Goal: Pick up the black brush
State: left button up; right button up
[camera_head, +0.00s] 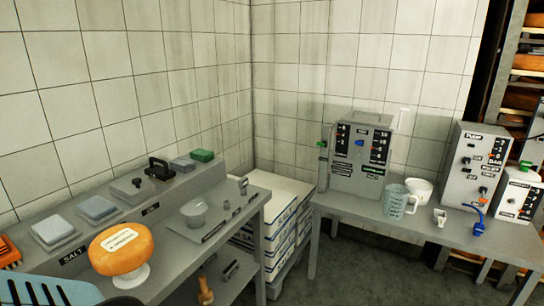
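A small black object with a raised loop-like handle (160,168) sits on the raised back ledge of the left bench. It looks like the black brush, but its bristles cannot be made out. Beside it on the left is a grey block with a dark knob (133,188). On its right are a flat grey block (183,164) and a green block (203,155).
An orange cheese wheel (121,248) rests on a white stand at the bench front. Stacked boxes (283,198) stand in the corner. Instrument boxes (358,153) and a jug (397,200) occupy the right table.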

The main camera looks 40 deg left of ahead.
aim_at(161, 175)
jog(key=i, duration=1)
jog(key=i+l+u, duration=0.15)
jog(key=i, duration=0.8)
jog(key=u, duration=2.9)
